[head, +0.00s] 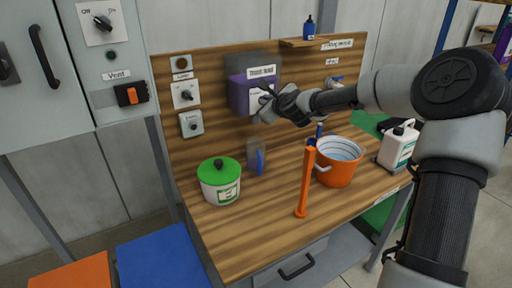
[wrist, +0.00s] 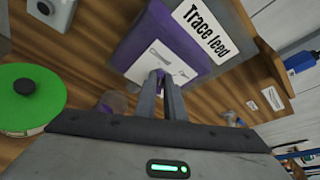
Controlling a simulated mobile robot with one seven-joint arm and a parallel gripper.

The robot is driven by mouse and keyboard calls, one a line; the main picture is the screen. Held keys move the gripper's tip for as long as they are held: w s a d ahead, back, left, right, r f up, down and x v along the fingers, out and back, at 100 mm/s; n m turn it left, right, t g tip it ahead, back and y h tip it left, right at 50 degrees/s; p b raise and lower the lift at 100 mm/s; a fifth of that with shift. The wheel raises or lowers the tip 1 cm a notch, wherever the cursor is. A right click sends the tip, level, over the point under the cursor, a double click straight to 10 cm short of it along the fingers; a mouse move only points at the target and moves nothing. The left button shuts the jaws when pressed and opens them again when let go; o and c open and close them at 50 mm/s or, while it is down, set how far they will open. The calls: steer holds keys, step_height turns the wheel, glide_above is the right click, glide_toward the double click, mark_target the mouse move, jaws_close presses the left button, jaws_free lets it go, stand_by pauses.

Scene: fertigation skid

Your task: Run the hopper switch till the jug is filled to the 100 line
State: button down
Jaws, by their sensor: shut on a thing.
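The purple hopper (head: 238,95) with a "Trace feed" label is mounted on the wooden back panel; it also fills the top of the wrist view (wrist: 140,38). Its white switch plate (wrist: 185,55) faces my gripper. My gripper (head: 266,97) is at this plate, and its fingertips (wrist: 164,76) are shut on a small part there, which looks like the hopper switch; the fingers mostly hide it. The clear jug (head: 250,155) with a blue part stands on the bench below the hopper. Its lines and fill level are too small to read.
A white tub with a green lid (head: 219,181) stands left of the jug. An orange post (head: 306,180), an orange bucket (head: 338,170) and a white canister (head: 398,146) stand to the right. Other switches (head: 185,95) sit on the panel's left.

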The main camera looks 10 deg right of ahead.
steer(key=shift+d, duration=0.15)
steer(key=shift+f+n+h+b, duration=0.3)
steer(key=shift+n+b, duration=0.1)
steer(key=shift+b, duration=0.8)
steer(key=c, duration=2.2)
jaws_free()
steer(key=shift+r, duration=0.25)
steer(key=o, duration=0.4)
steer(key=shift+w+f, duration=0.1)
steer(key=shift+o, duration=0.2)
steer(key=shift+a, duration=0.2)
